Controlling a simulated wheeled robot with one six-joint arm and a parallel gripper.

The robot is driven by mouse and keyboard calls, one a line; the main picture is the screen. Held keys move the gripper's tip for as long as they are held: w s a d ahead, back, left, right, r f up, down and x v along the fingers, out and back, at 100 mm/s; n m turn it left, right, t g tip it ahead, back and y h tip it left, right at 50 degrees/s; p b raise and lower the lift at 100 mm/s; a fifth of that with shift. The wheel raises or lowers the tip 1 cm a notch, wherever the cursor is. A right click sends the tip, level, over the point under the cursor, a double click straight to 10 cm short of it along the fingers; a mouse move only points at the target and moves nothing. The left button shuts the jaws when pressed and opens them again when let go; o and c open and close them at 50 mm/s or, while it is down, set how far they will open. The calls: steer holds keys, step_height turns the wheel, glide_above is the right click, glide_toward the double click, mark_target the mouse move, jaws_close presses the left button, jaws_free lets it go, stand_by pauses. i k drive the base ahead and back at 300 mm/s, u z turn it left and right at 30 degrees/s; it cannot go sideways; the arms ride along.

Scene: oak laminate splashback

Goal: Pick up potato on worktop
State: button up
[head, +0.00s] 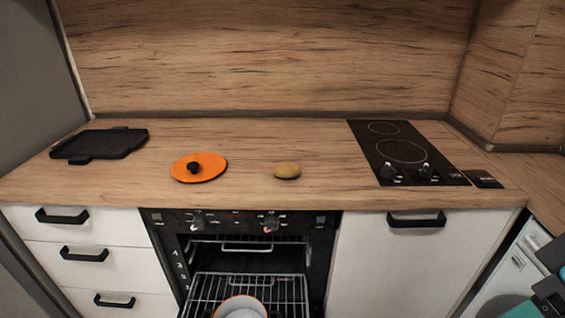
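The potato (287,170) is a small tan-brown oval lying on the wooden worktop (300,145), right of centre and near the front edge. Nothing touches it, and it is fully visible. Dark parts with teal patches, which look like the end of my arm, show cut off at the bottom right corner. They are far to the right of the potato and apart from it. The fingers of my gripper cannot be made out clearly there.
An orange lid (211,168) with a black knob lies left of the potato. A black griddle tray (99,144) is at far left. A black hob (402,153) is at right. Below, the oven (241,226) is open, its rack (205,290) holding an orange-rimmed bowl (241,304).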

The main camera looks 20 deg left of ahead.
mark_target(285, 171)
steer(key=u, duration=0.6)
steer(key=i, duration=0.9)
steer(key=u, duration=0.8)
